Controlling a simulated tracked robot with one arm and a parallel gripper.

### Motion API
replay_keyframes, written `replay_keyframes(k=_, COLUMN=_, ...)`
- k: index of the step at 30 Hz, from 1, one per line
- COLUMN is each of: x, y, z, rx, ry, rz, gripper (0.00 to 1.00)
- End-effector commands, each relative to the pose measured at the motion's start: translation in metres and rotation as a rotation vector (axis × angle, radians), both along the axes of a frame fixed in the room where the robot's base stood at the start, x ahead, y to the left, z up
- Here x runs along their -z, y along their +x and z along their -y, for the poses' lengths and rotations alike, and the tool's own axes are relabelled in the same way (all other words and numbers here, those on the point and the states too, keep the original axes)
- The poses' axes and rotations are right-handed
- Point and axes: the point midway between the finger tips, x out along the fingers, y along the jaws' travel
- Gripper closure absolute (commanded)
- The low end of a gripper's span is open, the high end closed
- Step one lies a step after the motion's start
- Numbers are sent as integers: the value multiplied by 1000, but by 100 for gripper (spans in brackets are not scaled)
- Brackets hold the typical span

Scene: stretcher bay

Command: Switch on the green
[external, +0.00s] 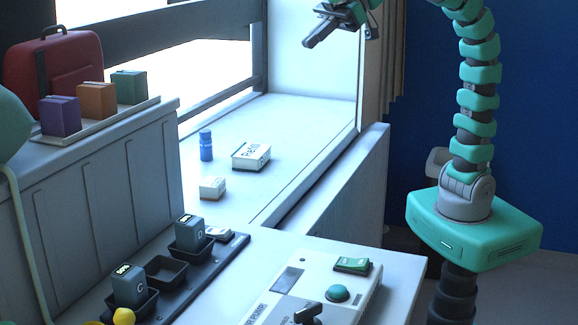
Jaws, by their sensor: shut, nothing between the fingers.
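A green rocker switch (352,265) sits at the far end of a white panel box (362,292) on the counter at the lower right. A round green button or lamp (338,293) is nearer on the same box. I cannot tell whether the switch is on or off. My gripper (308,42) is at the top of the picture, high above the window ledge and well away from the box. It is shut and empty, with the fingers pointing down and left.
A black lever (306,314) stands at the box's near end. A blue bottle (206,145) and white boxes (251,156) stand on the ledge. The air above the panel is clear.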

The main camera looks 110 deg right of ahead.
Motion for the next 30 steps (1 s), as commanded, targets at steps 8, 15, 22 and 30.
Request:
replay_keyframes(k=8, x=50, y=29, z=-48, rx=-125, ry=-53, rz=-214, gripper=100)
replay_keyframes(k=15, x=95, y=40, z=-90, rx=-236, ry=-105, rz=-392, gripper=100)
replay_keyframes(k=22, x=136, y=42, z=-129, rx=-346, ry=-161, rz=-558, gripper=100)
replay_keyframes(k=30, x=186, y=34, z=-171, rx=-475, ry=-232, rz=-754, gripper=100)
